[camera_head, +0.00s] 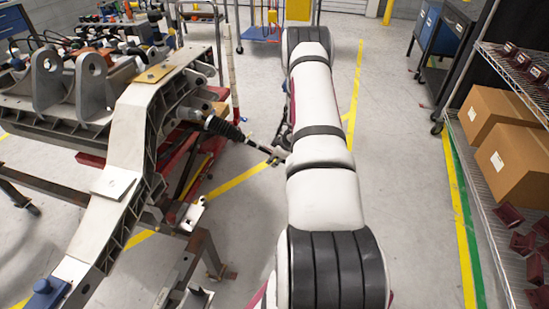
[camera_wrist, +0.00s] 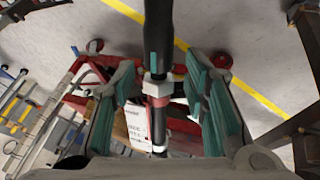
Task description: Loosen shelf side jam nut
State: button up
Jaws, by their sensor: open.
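A dark tie rod (camera_head: 222,128) with a black boot runs from the chassis fixture (camera_head: 128,150) toward my arm in the head view. In the wrist view the rod (camera_wrist: 158,30) runs down the middle, with a pale metal nut-like collar (camera_wrist: 155,89) on it. I take this to be the jam nut, but its flats are hard to make out. My gripper (camera_wrist: 160,80) is open, with a teal-padded finger on each side of the rod and visible gaps between pads and collar. In the head view my gripper is mostly hidden behind my arm.
A wire shelf (camera_head: 465,150) with cardboard boxes (camera_head: 515,150) and dark red parts stands on the right. A red stand (camera_head: 188,180) is under the fixture. Blue cabinets (camera_head: 440,45) stand at the back right. The floor between arm and shelf is clear.

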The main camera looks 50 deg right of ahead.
jog(key=v, duration=1.1)
jog(key=shift+s+r, duration=0.1)
jog(key=w+a+r+m+h+p, duration=0.1)
jog(key=w+a+r, duration=0.1)
jog(key=r, duration=0.7)
jog(key=w+a+r+h+p, duration=0.1)
jog(key=w+a+r+h, duration=0.15)
jog(key=r, duration=0.75)
jog(key=s+a+r+m+p, duration=0.2)
jog(key=a+r, duration=0.7)
jog(key=r, duration=0.6)
jog(key=s+a+r+m+g+y+p, duration=0.1)
jog(key=s+a+r+p, duration=0.1)
jog(key=s+a+r, duration=0.45)
jog(key=s+a+r+p, duration=0.1)
jog(key=s+a+r, duration=0.25)
jog(key=a, duration=0.65)
jog(key=s+a+r+y+p, duration=0.2)
jog(key=s+a+y, duration=0.2)
jog(key=s+a, duration=1)
jog(key=shift+s+g, duration=0.3)
jog(key=shift+s, duration=0.45)
